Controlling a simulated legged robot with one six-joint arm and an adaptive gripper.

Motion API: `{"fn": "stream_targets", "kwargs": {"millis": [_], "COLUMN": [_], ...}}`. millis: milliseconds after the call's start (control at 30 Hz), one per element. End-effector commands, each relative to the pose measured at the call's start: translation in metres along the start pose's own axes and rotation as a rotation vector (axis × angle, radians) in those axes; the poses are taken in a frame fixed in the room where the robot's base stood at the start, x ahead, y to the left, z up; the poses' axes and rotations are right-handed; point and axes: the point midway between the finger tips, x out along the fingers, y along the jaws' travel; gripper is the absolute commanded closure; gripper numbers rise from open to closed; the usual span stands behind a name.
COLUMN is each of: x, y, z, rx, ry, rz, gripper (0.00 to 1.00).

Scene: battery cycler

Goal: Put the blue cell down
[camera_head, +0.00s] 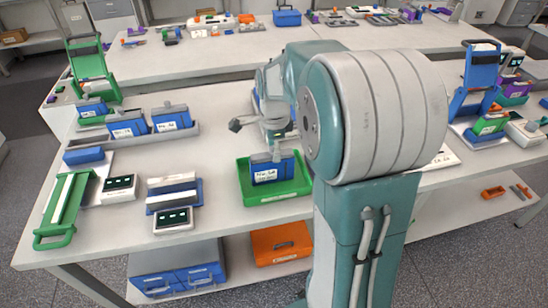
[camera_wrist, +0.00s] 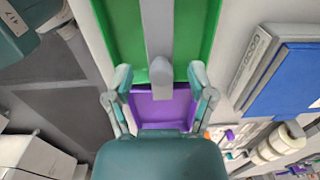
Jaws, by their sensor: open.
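A blue cell (camera_head: 272,170) with a white label and a grey top stands in the green tray (camera_head: 291,190) near the front edge of the table. My gripper (camera_head: 279,140) is just above it, partly hidden by my own arm. In the wrist view my gripper (camera_wrist: 160,85) is open, its two fingers apart. A grey bar (camera_wrist: 158,40) and a green surface (camera_wrist: 124,30) show ahead of the fingers, with a purple part (camera_wrist: 158,108) between them. Whether the fingers touch the cell cannot be told.
More blue cells (camera_head: 127,125) stand in a grey rack (camera_head: 150,139) at left. A green-handled fixture (camera_head: 62,208) and small modules (camera_head: 118,189) lie in front. An orange bin (camera_head: 281,243) and blue drawers (camera_head: 178,269) are below.

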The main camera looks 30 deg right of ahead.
Motion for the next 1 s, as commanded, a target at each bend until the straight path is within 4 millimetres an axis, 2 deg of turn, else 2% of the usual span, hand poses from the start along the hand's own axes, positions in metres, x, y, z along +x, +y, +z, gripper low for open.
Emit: {"fn": "stream_targets", "kwargs": {"millis": [100,300,567,667,767,1000], "x": [-0.027,-0.064,-0.084,-0.093,-0.106,-0.121], "y": [-0.001,-0.001,0.004,0.019,0.045,0.117], "z": [0.0,0.0,0.003,0.012,0.025,0.052], "rx": [0.0,0.0,-0.031,-0.155,-0.367,-0.949], "ry": [0.0,0.0,0.0,0.002,0.012,0.082], "rz": [-0.005,-0.004,-0.01,-0.043,-0.099,-0.246], "gripper": [0.29,0.29,0.29,0.29,0.29,0.29]}}
